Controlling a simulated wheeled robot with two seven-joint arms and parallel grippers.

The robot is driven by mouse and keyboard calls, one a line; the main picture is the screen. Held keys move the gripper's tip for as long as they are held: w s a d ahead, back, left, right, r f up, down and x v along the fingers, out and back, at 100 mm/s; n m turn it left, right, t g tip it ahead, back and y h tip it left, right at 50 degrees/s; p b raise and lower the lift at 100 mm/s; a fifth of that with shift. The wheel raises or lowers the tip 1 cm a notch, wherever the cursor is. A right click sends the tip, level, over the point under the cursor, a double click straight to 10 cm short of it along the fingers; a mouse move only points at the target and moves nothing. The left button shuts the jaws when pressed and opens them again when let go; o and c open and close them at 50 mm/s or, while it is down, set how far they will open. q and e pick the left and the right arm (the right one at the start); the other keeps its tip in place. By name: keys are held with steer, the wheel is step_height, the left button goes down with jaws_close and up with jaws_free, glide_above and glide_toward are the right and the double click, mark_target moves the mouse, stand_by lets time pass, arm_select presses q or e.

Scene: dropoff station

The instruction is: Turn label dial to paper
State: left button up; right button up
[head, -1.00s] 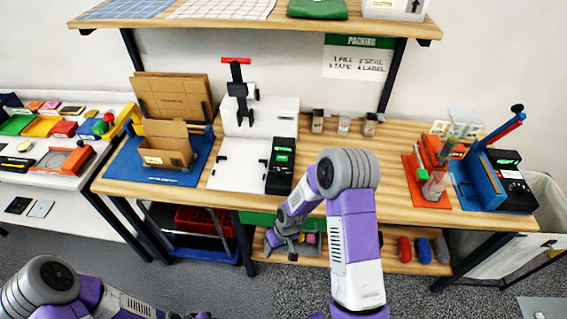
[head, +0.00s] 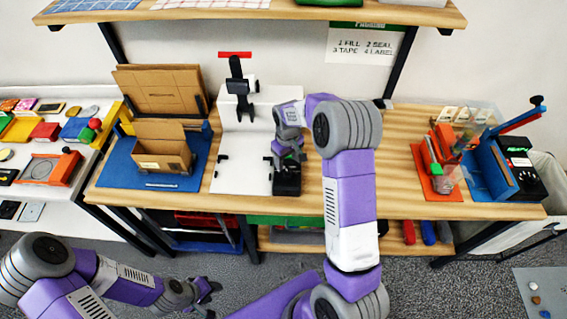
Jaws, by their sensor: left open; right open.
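A black control box (head: 287,182) stands at the right edge of the white press station (head: 238,172) on the bench. My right gripper (head: 288,157) is open, just over the back part of this box, and hides its displays and any dial there. A dial's setting is too small to read on either box, and I cannot tell which carries the label dial. My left gripper (head: 209,290) is open and empty, low in front of the bench.
A cardboard box (head: 160,158) stands on a blue mat (head: 118,172) at the left. An orange stand (head: 437,184) is at the right. The wooden bench (head: 395,150) is clear between my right arm and that stand. A shelf (head: 300,13) hangs above.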

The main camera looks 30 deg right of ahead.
mark_target(288, 172)
steer(key=f, duration=0.5)
steer(key=shift+s+f, duration=0.2)
steer(key=shift+f, duration=0.2)
steer(key=c, duration=1)
